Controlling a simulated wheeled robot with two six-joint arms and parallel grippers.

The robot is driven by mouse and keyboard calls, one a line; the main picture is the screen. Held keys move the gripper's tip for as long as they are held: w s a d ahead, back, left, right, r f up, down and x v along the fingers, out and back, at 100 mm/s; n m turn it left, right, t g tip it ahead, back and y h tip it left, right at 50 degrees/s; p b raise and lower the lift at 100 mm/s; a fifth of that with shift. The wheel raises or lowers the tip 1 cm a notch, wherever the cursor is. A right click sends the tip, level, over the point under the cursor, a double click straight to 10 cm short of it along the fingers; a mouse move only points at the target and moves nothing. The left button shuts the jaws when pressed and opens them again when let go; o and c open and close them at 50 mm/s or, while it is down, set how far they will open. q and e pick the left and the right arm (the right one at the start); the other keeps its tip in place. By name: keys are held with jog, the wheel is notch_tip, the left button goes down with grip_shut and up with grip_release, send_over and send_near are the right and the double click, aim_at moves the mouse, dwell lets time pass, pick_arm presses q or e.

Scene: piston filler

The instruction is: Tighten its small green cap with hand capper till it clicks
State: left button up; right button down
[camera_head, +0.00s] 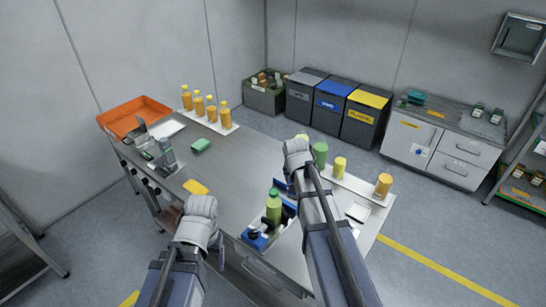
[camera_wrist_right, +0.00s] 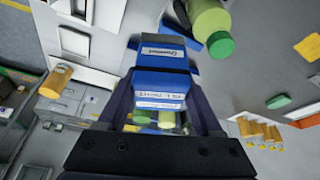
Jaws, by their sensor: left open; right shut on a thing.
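A green bottle with a small green cap (camera_head: 274,193) stands near the front edge of the bench. In the right wrist view, the bottle (camera_wrist_right: 205,18) and its cap (camera_wrist_right: 220,46) are at the top right, apart from my right gripper. My right gripper (camera_wrist_right: 160,92) is shut on a blue block-shaped tool with white labels, which looks like the hand capper (camera_wrist_right: 162,78). In the head view my right arm largely hides this gripper. My left gripper (camera_head: 221,252) is open at the bench's front edge, left of the bottle; its fingers show only partly.
A blue fixture (camera_head: 255,239) sits beside the bottle. Yellow-orange bottles stand on a white strip (camera_head: 222,126) at the back left, near an orange tray (camera_head: 132,110). Green and yellow containers stand at the right. A green block (camera_head: 201,145) lies mid-bench, with clear surface around it.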

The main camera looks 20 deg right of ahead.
pick_arm(q)
notch_tip(320, 180, up, 5)
jog(key=p, duration=0.3)
jog(key=shift+r, duration=0.1)
pick_arm(e)
jog(key=w+a+r+n+t+y, duration=0.1)
jog(key=w+a+r+n, duration=0.1)
jog(key=a+r+n, duration=0.2)
jog(key=a+r, duration=0.1)
jog(key=a, duration=0.2)
jog(key=shift+w+a+r+n+y, duration=0.3)
jog(key=shift+w+a+n, duration=0.05)
jog(key=shift+a+n, duration=0.05)
jog(key=shift+f, duration=0.1)
pick_arm(q)
jog(key=shift+f+b, duration=2)
jog(key=shift+f, duration=0.25)
pick_arm(e)
jog(key=shift+f, duration=2.2)
pick_arm(q)
jog(key=shift+f+b, duration=1.15)
pick_arm(e)
jog(key=shift+f, duration=1.1)
jog(key=m+h, duration=0.1)
jog(key=m, duration=0.3)
jog(key=shift+w+m+g+h, duration=0.1)
jog(key=shift+m+g+h, duration=0.2)
jog(key=shift+m+h, duration=0.1)
jog(key=shift+m+g+h, duration=0.4)
jog(key=shift+m, duration=0.9)
